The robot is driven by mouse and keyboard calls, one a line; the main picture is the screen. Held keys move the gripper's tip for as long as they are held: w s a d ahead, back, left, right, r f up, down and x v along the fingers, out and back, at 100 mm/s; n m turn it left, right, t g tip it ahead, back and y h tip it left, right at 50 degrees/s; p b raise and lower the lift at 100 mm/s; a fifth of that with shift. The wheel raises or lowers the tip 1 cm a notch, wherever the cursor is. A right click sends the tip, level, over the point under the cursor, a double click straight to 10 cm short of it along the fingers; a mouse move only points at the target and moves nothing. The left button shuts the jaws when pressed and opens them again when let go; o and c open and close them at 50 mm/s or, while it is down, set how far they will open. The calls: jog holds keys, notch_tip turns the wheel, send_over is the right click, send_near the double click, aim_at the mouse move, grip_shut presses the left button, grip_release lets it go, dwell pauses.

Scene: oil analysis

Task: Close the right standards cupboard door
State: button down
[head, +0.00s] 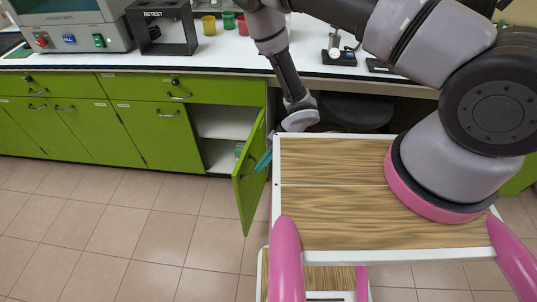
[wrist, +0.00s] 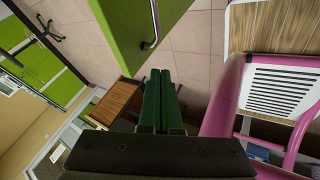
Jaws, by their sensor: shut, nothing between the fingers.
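The right standards cupboard door (head: 250,178) is a green panel that stands wide open, swung out from the lower counter. White shelves (head: 225,122) show in the open cupboard behind it. In the wrist view my gripper's green fingers (wrist: 160,88) are together and empty. The door (wrist: 118,32) with its bar handle (wrist: 152,28) is just beyond the fingertips there. I cannot tell whether the fingers touch the door.
Closed green doors and drawers (head: 160,130) run along the counter to the left. The countertop holds a grey instrument (head: 75,25), a black RETEST box (head: 162,28) and small coloured cups (head: 208,25). The tiled floor (head: 130,220) in front is clear.

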jog(key=shift+w+a+f, duration=0.1)
jog(key=shift+a+f, duration=0.2)
jog(key=shift+a, duration=0.55)
jog(key=shift+w+a+f, duration=0.1)
jog(key=shift+a+f, duration=0.15)
jog(key=shift+a, duration=0.55)
jog(key=shift+w+a+f, duration=0.1)
jog(key=shift+a+f, duration=0.2)
jog(key=shift+a, duration=0.55)
jog(key=shift+a, duration=0.1)
